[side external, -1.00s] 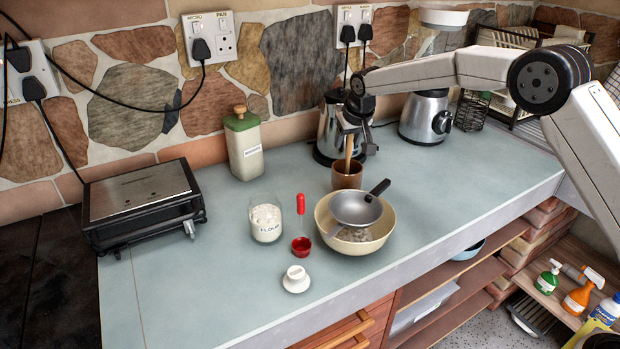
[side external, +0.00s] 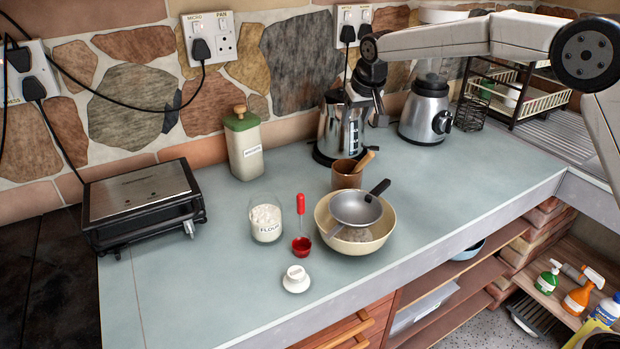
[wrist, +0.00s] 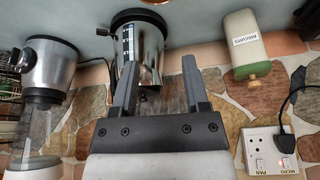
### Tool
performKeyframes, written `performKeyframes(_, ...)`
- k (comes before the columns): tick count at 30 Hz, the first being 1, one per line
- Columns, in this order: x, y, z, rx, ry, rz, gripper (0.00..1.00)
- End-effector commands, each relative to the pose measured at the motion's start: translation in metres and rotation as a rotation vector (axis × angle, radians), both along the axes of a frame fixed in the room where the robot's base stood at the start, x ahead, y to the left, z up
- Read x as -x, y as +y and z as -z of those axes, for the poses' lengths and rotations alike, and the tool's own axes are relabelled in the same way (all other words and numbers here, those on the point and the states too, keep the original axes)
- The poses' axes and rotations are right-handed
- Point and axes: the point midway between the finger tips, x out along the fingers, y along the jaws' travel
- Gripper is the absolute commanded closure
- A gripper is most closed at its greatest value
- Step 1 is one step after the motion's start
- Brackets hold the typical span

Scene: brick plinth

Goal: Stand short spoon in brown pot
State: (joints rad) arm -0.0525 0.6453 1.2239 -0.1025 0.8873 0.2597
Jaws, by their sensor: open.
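The brown pot (side external: 346,175) stands on the counter behind the cream bowl in the side view. A short wooden spoon (side external: 362,161) is in it, leaning to the right with its end above the rim. My gripper (side external: 366,122) is above the pot, apart from the spoon, in front of the kettle. In the wrist view my gripper (wrist: 160,85) has its two fingers spread with nothing between them. The pot and spoon do not show in the wrist view.
A cream bowl (side external: 383,228) with a sieve-like pan (side external: 355,208) on it sits in front of the pot. The kettle (side external: 333,130) and blender (side external: 425,115) stand behind. The front-left counter is clear.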

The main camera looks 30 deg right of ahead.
Motion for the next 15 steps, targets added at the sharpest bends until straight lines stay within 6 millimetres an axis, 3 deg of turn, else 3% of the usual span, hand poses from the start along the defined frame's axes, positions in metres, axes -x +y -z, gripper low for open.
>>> performKeyframes(6, 0.011, 0.002, -0.027, 0.000, -0.001, 0.000, 0.41)
performKeyframes(15, 0.016, 0.003, -0.037, 0.000, 0.002, -0.001, 0.41)
